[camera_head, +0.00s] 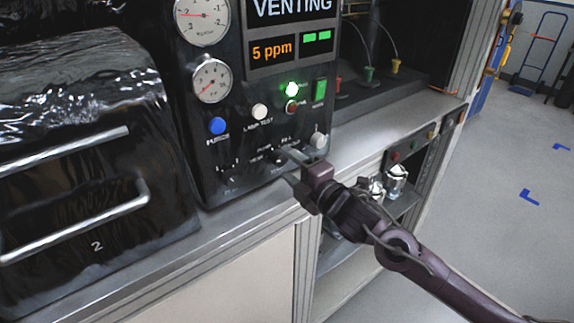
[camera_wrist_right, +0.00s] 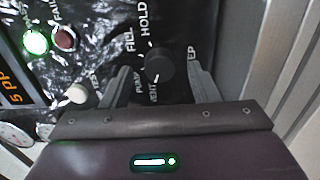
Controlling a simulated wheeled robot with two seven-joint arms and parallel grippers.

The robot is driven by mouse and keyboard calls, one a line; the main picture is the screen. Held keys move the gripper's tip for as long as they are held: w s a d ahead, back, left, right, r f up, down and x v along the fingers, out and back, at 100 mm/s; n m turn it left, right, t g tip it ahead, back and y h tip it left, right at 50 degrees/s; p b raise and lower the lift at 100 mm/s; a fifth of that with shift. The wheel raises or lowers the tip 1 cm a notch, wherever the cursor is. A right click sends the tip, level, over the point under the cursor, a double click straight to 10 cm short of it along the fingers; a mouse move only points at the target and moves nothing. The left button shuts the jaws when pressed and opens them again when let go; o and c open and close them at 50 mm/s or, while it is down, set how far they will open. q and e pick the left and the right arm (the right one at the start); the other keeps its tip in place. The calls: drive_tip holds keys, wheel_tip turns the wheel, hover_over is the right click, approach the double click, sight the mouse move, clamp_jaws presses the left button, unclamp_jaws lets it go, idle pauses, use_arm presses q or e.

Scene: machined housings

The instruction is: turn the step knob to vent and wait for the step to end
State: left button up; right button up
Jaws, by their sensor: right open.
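The step knob (camera_wrist_right: 160,66) is round and black, ringed by the labels HOLD, FILL, PUMP and VENT in the right wrist view. Its pointer is too unclear to read. In the head view the knob (camera_head: 278,158) sits low on the black control panel (camera_head: 240,115). My right gripper (camera_wrist_right: 158,72) is open, with one finger on each side of the knob; contact is not clear. In the head view my right gripper (camera_head: 291,165) is at the panel's lower right. The display (camera_head: 291,8) reads VENTING; the readout below (camera_head: 272,49) shows 5 ppm. My left gripper is out of view.
A green lamp (camera_head: 291,89) is lit above a dark red one (camera_head: 292,106). A black-wrapped unit with bar handles (camera_head: 85,150) stands left. The counter (camera_head: 385,135) is clear at right.

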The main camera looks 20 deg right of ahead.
drive_tip(key=b+v, duration=0.1)
drive_tip(key=v, duration=0.5)
drive_tip(key=shift+s, duration=0.15)
